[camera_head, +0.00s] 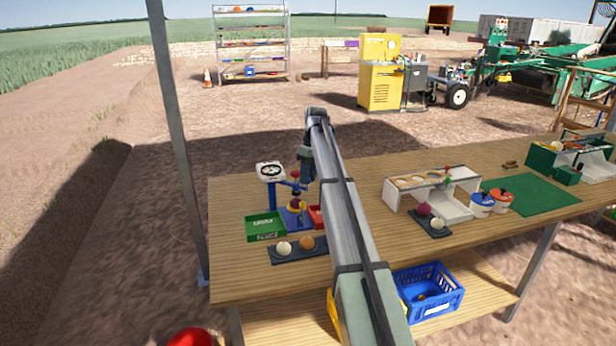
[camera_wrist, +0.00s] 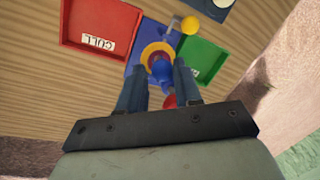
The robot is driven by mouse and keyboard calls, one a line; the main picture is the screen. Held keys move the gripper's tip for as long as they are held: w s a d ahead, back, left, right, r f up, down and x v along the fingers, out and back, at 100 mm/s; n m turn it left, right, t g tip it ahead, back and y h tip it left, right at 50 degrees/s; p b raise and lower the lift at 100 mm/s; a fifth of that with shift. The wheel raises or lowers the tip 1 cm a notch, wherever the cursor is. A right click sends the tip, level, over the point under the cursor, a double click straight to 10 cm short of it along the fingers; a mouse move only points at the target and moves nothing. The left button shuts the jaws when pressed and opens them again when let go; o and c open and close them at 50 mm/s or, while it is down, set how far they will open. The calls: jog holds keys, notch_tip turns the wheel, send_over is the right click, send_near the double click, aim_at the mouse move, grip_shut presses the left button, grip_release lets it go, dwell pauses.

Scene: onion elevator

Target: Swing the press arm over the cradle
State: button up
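The press stands on a blue base (camera_head: 289,218) on the table, between the green and red trays. Its blue press arm (camera_head: 284,185) shows at mid-height with a red knob (camera_head: 295,175) close by. In the wrist view, a yellow ring-shaped cradle (camera_wrist: 147,53) lies below, with a blue rounded part (camera_wrist: 162,70) of the press over its near side. The red knob (camera_wrist: 170,101) shows between my fingers, near the right one. My gripper (camera_wrist: 158,76) points down over the press with its fingers apart, one each side of the blue part. Contact with the arm cannot be told.
A red tray (camera_wrist: 98,22) and a green tray (camera_wrist: 205,60) flank the press. A white dial gauge (camera_head: 271,170) stands behind it. A dark tray (camera_head: 287,256) with a white and an orange ball lies in front. A white stand (camera_head: 394,196) is farther right.

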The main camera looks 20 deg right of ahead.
jog(key=o, duration=0.3)
jog(key=shift+o, duration=0.2)
jog(key=shift+r, duration=0.1)
notch_tip(320, 180, up, 7)
jog(key=d, duration=0.1)
jog(key=shift+w, duration=0.45)
jog(key=shift+d+r, duration=0.1)
jog(key=shift+d, duration=0.05)
